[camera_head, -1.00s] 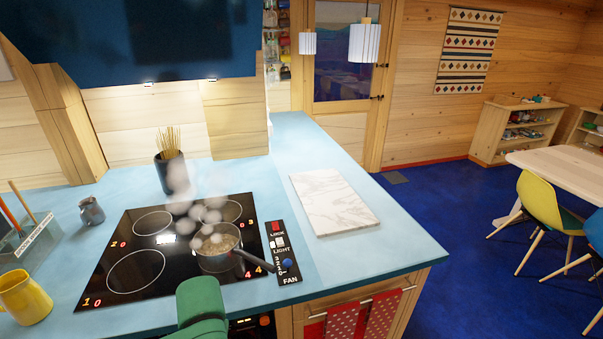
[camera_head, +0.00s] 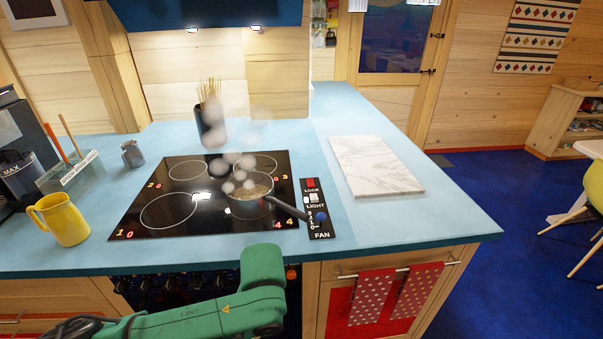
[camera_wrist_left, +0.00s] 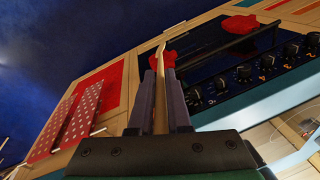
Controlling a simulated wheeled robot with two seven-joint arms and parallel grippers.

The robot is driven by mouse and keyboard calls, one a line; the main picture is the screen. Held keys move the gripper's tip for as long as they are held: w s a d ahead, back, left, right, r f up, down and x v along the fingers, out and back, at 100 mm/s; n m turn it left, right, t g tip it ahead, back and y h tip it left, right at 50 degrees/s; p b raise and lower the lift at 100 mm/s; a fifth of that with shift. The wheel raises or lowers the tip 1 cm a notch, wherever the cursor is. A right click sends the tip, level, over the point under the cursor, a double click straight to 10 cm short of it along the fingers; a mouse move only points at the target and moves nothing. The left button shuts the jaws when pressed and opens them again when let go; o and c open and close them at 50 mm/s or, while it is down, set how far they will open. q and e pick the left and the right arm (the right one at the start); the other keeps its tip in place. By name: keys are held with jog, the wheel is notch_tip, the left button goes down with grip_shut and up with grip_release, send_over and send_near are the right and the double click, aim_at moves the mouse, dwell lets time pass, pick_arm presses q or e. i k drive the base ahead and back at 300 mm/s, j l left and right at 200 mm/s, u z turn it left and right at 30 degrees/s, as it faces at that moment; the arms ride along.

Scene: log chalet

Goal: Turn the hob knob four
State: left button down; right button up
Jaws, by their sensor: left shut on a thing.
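In the head view the knob row (camera_head: 190,280) is partly hidden by my green left arm. My left gripper (camera_wrist_left: 164,78) is at the left end of the visible row, its two fingers close together. My right gripper is not in view.
The blue counter edge (camera_head: 420,242) runs above the knobs. Two red dotted towels (camera_head: 372,295) hang from a rail right of my arm. A yellow jug (camera_head: 62,220) and a marble board (camera_head: 375,166) stand on the counter. Blue floor (camera_head: 530,260) is open at the right.

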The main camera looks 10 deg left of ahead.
aim_at(195, 284)
jog(key=k+j+u, duration=0.1)
jog(key=j+u, duration=0.3)
jog(key=k+j+u, duration=0.1)
jog(key=j+u, duration=0.65)
jog(key=k+l, duration=0.05)
jog(key=l, duration=0.05)
